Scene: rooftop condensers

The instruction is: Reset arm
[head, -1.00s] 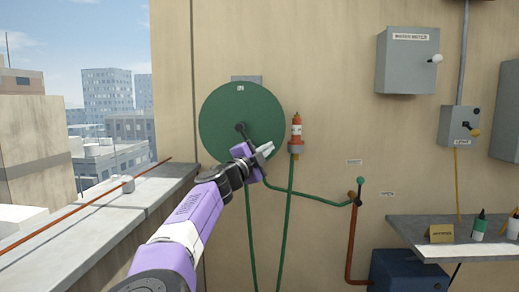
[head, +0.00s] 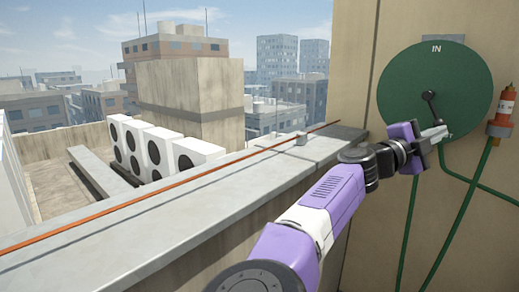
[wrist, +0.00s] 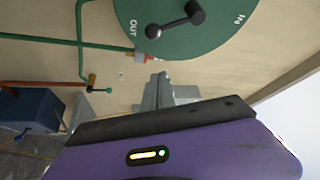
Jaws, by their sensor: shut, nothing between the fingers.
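My gripper (head: 436,134) is shut and empty. In the head view it is in front of the lower part of the green disc (head: 412,82), which is on the beige wall and marked IN. I cannot tell whether the fingertips touch the disc. A black lever (head: 430,104) sits at the disc's middle, just above my gripper in the picture. In the wrist view my gripper (wrist: 160,88) points toward the wall, and the green disc (wrist: 185,42) shows IN and OUT marks with the black lever (wrist: 180,20).
An orange-red valve body (head: 504,108) stands right of the disc, with green pipes (head: 408,225) below. A concrete parapet (head: 150,205) with an orange cable runs along the left. White condenser units (head: 155,150) stand beyond it. A blue box (wrist: 30,110) shows in the wrist view.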

